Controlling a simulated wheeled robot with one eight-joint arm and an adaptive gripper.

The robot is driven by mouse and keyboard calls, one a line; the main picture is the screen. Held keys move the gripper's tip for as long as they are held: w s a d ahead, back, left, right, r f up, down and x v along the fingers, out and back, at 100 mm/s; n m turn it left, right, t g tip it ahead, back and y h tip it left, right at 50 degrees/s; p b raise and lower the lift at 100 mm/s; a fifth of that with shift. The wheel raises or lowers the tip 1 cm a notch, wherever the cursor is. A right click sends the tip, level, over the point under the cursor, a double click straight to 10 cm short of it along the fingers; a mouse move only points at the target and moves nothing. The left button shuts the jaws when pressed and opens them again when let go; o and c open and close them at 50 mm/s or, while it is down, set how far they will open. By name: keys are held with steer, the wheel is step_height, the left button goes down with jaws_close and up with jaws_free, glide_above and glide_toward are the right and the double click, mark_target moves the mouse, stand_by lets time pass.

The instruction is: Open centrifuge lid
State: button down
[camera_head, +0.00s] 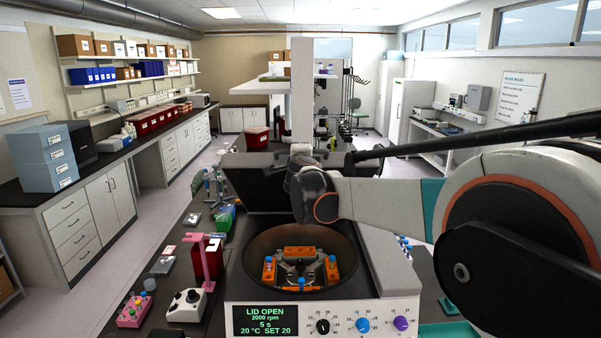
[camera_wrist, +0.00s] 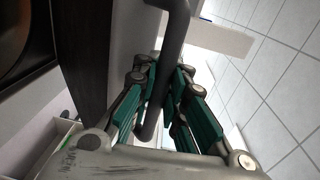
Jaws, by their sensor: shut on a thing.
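The centrifuge (camera_head: 385,312) stands at the front centre of the head view. Its dark lid (camera_head: 265,188) is raised at the back, leaving the round bowl open. The rotor (camera_head: 298,270) with orange holders and blue-capped tubes shows inside. The display (camera_head: 266,320) reads "LID OPEN". My arm reaches from the right to the lid; the gripper itself is mostly hidden there. In the wrist view, my gripper (camera_wrist: 160,78) has its green-sided fingers around a grey bar handle (camera_wrist: 175,35) beside the dark lid panel (camera_wrist: 85,45). It is shut on this handle.
A pink stand (camera_head: 208,262), a white control box (camera_head: 186,305) and a pink tube rack (camera_head: 134,310) stand left of the centrifuge. A white shelf unit (camera_head: 301,95) rises behind the lid. The aisle floor (camera_head: 165,220) at left is clear.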

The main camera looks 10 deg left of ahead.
steer(key=shift+w+a+r+p, duration=0.15)
steer(key=shift+w+r, duration=0.45)
steer(key=shift+r, duration=0.05)
steer(key=shift+w+a+r+p, duration=0.15)
steer(key=shift+w+r, duration=0.4)
steer(key=shift+r, duration=0.05)
steer(key=c, duration=1.7)
jaws_free()
steer(key=shift+o, duration=0.5)
steer(key=shift+s+r, duration=0.1)
steer(key=shift+s, duration=0.1)
steer(key=shift+w, duration=0.1)
steer(key=f+v, duration=0.1)
steer(key=v, duration=1.1)
steer(key=shift+r, duration=0.35)
steer(key=shift+a, duration=0.1)
